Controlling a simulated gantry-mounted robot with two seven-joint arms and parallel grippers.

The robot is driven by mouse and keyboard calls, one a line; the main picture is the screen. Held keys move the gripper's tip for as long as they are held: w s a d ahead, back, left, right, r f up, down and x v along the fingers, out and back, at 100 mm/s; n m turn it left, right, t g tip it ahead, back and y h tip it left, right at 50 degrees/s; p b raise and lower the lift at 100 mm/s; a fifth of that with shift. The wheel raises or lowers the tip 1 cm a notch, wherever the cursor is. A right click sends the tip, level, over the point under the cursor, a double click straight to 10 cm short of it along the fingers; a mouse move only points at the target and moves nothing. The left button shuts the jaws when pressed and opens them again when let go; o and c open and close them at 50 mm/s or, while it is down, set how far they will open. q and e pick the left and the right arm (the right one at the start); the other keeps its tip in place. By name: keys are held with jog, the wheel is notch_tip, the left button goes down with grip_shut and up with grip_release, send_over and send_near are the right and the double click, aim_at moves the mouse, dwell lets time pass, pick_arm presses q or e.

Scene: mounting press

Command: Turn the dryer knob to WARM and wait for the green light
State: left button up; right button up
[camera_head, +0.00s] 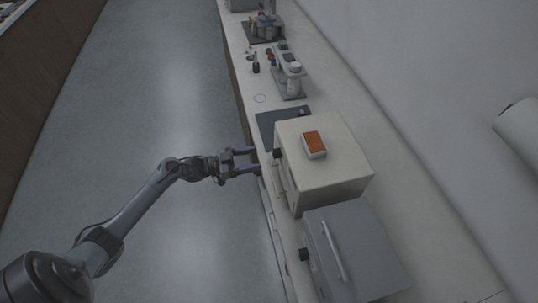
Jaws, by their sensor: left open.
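A cream box-shaped appliance (345,172) stands on the counter, with a dark knob (277,154) on its left-facing front. A grey appliance (365,245) stands nearer, with a bar handle on top and its own dark knob (304,254). I cannot tell from labels which one is the dryer. My left gripper (256,160) is open, its two fingers pointing right at the cream appliance's knob, with a small gap. The knob's setting is too small to read. No lit green light shows. My right gripper is not in view.
An orange-topped block (314,144) sits on the cream appliance. Behind it are a dark mat (270,126), a microscope-like device (290,76) and small items. The long counter (335,92) runs along the right wall. The floor (165,75) left of it is clear.

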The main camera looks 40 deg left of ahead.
aim_at(277, 153)
pick_arm(q)
jog(key=x, duration=0.6)
jog(key=shift+w+d, duration=0.1)
jog(key=shift+w, duration=0.1)
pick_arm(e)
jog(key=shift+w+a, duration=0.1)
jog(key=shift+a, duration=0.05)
pick_arm(q)
jog(key=c, duration=1)
jog(key=shift+c, duration=0.2)
